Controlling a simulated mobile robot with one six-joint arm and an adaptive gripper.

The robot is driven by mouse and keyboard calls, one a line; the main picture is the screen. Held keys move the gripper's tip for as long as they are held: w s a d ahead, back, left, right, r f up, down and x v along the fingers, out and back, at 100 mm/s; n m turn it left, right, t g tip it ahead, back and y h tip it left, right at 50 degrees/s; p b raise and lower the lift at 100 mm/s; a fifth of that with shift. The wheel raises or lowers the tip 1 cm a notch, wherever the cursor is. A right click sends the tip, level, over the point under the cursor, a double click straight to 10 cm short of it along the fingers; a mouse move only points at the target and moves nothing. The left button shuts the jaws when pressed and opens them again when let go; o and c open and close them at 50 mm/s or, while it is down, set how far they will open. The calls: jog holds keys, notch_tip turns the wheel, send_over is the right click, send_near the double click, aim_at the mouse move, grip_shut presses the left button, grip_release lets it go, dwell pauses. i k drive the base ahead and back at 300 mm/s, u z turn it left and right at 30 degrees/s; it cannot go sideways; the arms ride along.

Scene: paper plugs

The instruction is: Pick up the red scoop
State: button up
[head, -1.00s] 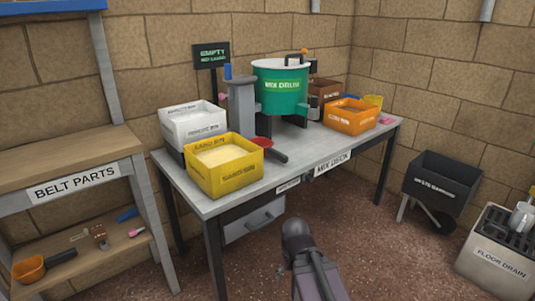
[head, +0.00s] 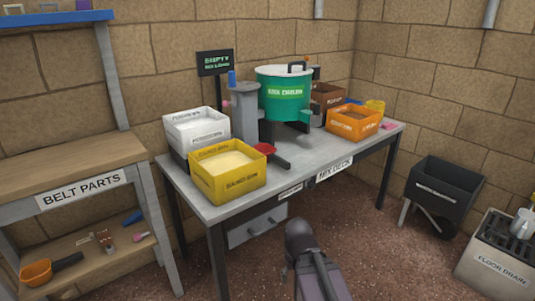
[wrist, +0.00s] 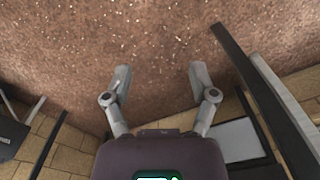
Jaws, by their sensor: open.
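The red scoop (head: 265,149) lies on the mix deck table, just right of the yellow sand bin (head: 228,173). Its red bowl is partly hidden behind the bin, and its dark handle points toward the front right. In the wrist view my gripper (wrist: 160,88) is open and empty, its two fingers spread over the brown floor. The scoop does not show in the wrist view. In the head view my arm stands in front of the table, below its top; the fingers are not visible there.
The mix deck table (head: 290,182) also bears a white bin (head: 196,131), a green mix drum (head: 284,92) and an orange bin (head: 353,124). A belt parts shelf (head: 80,190) stands left, with an orange scoop (head: 37,272). A dark wheelbarrow (head: 443,188) stands right. Floor between is clear.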

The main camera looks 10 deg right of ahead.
aim_at(268, 149)
jog(key=k, duration=1.35)
jog(key=u, duration=0.25)
jog(key=i, duration=1.75)
jog(key=z, duration=0.45)
